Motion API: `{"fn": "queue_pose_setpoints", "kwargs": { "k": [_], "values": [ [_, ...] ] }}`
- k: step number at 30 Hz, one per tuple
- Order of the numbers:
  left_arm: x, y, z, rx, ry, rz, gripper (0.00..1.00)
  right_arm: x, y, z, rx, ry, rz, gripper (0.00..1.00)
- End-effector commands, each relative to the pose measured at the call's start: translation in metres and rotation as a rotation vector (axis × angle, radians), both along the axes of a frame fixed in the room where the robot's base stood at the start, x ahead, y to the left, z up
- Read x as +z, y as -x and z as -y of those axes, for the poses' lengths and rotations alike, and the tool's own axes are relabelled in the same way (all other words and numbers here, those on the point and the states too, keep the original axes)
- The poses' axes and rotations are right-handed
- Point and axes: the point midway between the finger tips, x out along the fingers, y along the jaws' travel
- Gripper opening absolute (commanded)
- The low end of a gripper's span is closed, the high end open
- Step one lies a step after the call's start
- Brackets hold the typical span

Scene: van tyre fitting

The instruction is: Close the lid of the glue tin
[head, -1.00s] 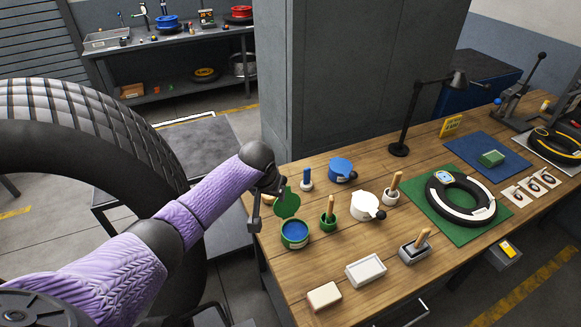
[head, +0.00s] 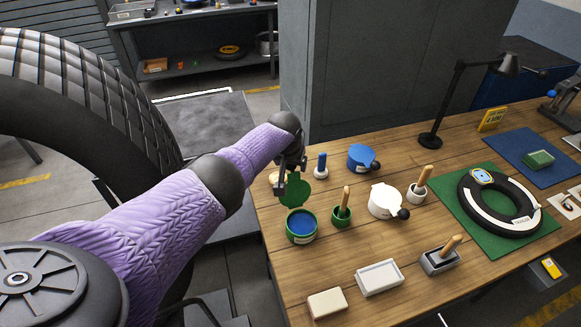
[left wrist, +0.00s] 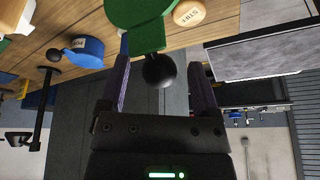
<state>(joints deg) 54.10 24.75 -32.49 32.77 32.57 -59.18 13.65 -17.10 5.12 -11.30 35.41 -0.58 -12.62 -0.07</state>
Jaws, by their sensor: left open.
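The glue tin (head: 301,229) is green with blue contents and stands on the wooden bench. Its green lid (head: 294,189) stands open and raised at the tin's far side. My left gripper (head: 291,162) is at the top of the lid, just behind it. In the left wrist view the lid (left wrist: 136,12) ends in a black ball knob (left wrist: 160,71). The open left gripper (left wrist: 159,66) has one finger on each side of the knob, with gaps showing. My right gripper is not in view.
A blue tin (head: 361,157) and a white tin (head: 383,203) have their lids shut. A green pot with a wooden handle (head: 342,212) stands close right of the glue tin. A blue-topped brush (head: 321,166) and a pale round block (head: 274,178) are near the gripper.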

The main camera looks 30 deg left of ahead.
Motion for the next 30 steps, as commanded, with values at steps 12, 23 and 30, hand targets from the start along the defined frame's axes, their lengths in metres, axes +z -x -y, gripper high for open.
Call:
{"fn": "queue_pose_setpoints", "kwargs": {
  "k": [12,23,30],
  "values": [
    [0.0007,0.0003,-0.0001,0.0,0.0,-0.001,0.26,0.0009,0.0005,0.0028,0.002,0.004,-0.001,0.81],
    [0.0005,0.0004,-0.0001,0.0,0.0,-0.001,0.0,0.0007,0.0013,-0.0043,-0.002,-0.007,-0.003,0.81],
    [0.0005,0.0004,-0.0001,0.0,0.0,-0.001,0.0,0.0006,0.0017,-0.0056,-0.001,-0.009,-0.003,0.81]
  ]
}}
